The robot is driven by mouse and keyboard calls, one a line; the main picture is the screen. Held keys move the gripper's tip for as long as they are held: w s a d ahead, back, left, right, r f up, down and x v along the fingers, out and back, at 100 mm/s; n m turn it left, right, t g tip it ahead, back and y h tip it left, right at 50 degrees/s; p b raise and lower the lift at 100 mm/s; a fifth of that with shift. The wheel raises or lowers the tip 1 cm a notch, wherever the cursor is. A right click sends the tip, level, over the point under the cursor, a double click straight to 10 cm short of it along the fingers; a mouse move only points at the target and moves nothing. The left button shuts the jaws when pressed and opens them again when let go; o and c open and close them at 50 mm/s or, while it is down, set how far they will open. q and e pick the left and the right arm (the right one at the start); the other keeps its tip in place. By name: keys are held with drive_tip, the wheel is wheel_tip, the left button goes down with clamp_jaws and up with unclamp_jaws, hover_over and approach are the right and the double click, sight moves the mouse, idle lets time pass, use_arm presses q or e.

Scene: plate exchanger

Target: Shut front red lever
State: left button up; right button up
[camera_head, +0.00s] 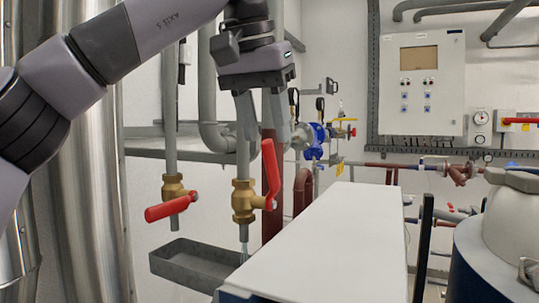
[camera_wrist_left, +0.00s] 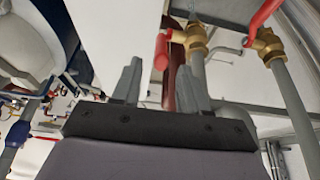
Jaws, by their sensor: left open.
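Two brass valves with red levers hang on grey vertical pipes. On the right valve (camera_head: 243,200), the red lever (camera_head: 271,172) stands upright, and a thin pale stream (camera_head: 244,252) shows below its outlet. On the left valve (camera_head: 173,188), the red lever (camera_head: 166,208) lies roughly level, across the pipe. In the wrist view, the right valve's lever (camera_wrist_left: 161,52) shows beyond the fingers, and the other lever (camera_wrist_left: 264,14) is farther right. My left gripper (camera_head: 263,118) is open and empty, pointing down above the upright lever, apparently apart from it. My right gripper is out of view.
A grey tray (camera_head: 185,264) sits below the valves. A white-topped box (camera_head: 325,240) fills the front middle. Pipes with a blue fitting (camera_head: 315,140) stand behind. A control cabinet (camera_head: 421,110) is on the back wall. A shiny metal column stands left.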

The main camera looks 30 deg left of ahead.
sight(268, 139)
use_arm(q)
drive_tip(key=x, duration=0.5)
drive_tip(key=shift+b, duration=0.35)
drive_tip(key=shift+r, duration=0.1)
clamp_jaws()
